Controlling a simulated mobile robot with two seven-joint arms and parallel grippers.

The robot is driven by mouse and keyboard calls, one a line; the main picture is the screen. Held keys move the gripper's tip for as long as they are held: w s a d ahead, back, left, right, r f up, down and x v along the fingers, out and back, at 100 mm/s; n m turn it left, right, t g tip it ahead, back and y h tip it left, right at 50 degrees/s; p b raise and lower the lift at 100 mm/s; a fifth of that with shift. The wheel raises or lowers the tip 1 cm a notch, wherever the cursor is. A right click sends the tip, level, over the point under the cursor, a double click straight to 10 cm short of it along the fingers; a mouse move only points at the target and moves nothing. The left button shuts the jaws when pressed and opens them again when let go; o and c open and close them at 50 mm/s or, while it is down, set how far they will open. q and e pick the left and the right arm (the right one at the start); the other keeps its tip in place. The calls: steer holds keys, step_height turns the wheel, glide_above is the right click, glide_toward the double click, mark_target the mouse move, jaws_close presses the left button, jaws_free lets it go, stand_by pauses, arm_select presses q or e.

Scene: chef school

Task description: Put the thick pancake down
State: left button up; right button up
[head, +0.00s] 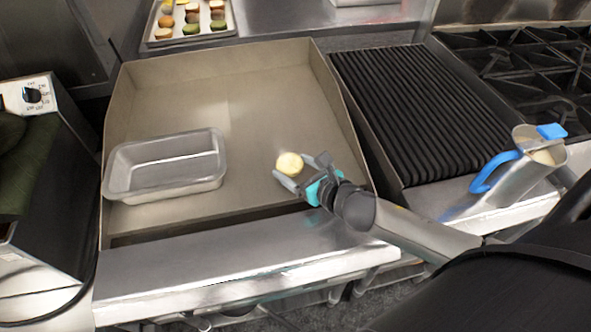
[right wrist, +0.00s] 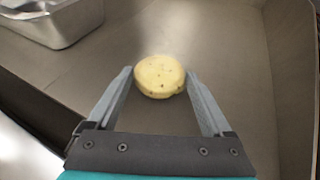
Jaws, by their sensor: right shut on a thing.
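The thick pancake (head: 289,163) is a small, round, pale yellow disc over the right part of the flat griddle (head: 255,110). My right gripper (head: 300,169) reaches in from the right and is shut on the pancake, one finger on each side. In the right wrist view the pancake (right wrist: 160,76) sits between the fingertips of the gripper (right wrist: 160,80), with small dark specks on its face. I cannot tell whether the pancake touches the griddle surface. My left gripper is not in view.
A metal loaf pan (head: 165,165) stands on the griddle's left side. Raised walls border the griddle. A ribbed grill (head: 420,110) lies to the right, with a metal jug with a blue handle (head: 525,170) at its front. A tray of macarons (head: 160,40) is behind. The griddle's middle is clear.

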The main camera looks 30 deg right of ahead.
steer(key=shift+r, duration=0.1)
steer(key=shift+f, duration=0.2)
steer(key=o, duration=1.1)
steer(key=shift+r, duration=0.1)
steer(key=shift+r, duration=0.15)
steer(key=shift+p+v, duration=0.8)
steer(key=shift+v, duration=5.15)
steer(key=shift+d, duration=0.1)
